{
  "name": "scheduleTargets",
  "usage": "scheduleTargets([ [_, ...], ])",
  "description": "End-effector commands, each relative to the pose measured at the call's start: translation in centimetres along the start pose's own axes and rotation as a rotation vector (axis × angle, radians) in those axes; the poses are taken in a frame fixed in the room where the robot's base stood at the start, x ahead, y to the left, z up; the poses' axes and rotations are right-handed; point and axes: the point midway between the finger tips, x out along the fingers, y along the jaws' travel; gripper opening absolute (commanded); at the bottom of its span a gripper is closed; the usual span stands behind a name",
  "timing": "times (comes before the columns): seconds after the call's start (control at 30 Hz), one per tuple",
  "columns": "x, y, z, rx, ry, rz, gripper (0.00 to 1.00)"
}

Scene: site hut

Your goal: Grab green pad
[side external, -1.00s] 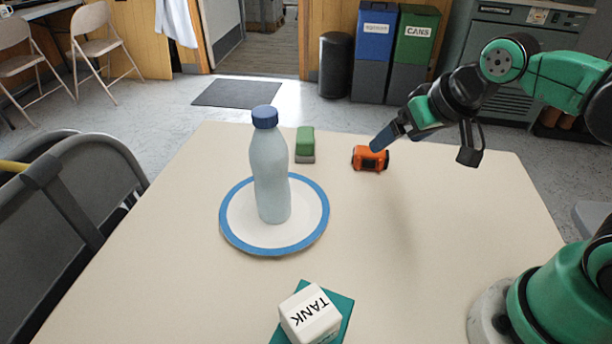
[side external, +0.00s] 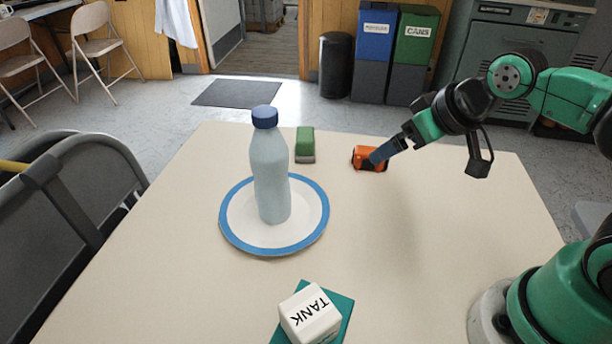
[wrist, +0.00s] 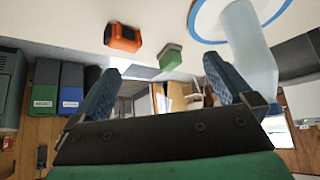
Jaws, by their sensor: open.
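A small green block with a greyish lower part (side external: 305,146), which looks like the green pad, lies on the table behind the bottle. In the wrist view the green pad (wrist: 171,57) shows beyond and between my fingertips, apart from them. My gripper (side external: 385,152) is open and empty, to the right of the pad; its blue finger overlaps the orange object in the side view. Both blue fingers of my gripper (wrist: 163,78) show spread in the wrist view. A flat teal square (side external: 343,305) lies partly hidden under a white cube (side external: 310,316) marked TANK at the front.
An orange and black object (side external: 366,158) lies right of the green pad; it also shows in the wrist view (wrist: 122,38). A pale blue bottle (side external: 270,175) stands upright on a blue-rimmed plate (side external: 236,236), left of the pad. The table's right half (side external: 440,230) is mostly clear.

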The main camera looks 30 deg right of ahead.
Motion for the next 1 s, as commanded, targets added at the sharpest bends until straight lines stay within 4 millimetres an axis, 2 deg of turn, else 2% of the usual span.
scheduleTargets([
  [0.23, 0.0, 0.0, -0.2, 0.026, -0.004, -0.007, 1.0],
  [0.37, 0.5, -0.3, -1.6, 0.184, -0.03, -0.048, 1.0],
  [0.47, 1.4, -0.6, -3.5, 0.411, -0.074, -0.107, 1.0],
  [0.67, 4.7, -0.9, -7.7, 0.927, -0.201, -0.245, 1.0],
  [0.8, 7.8, -0.6, -10.1, 1.271, -0.315, -0.338, 1.0],
  [1.0, 12.9, 0.6, -12.0, 1.727, -0.525, -0.471, 1.0],
])
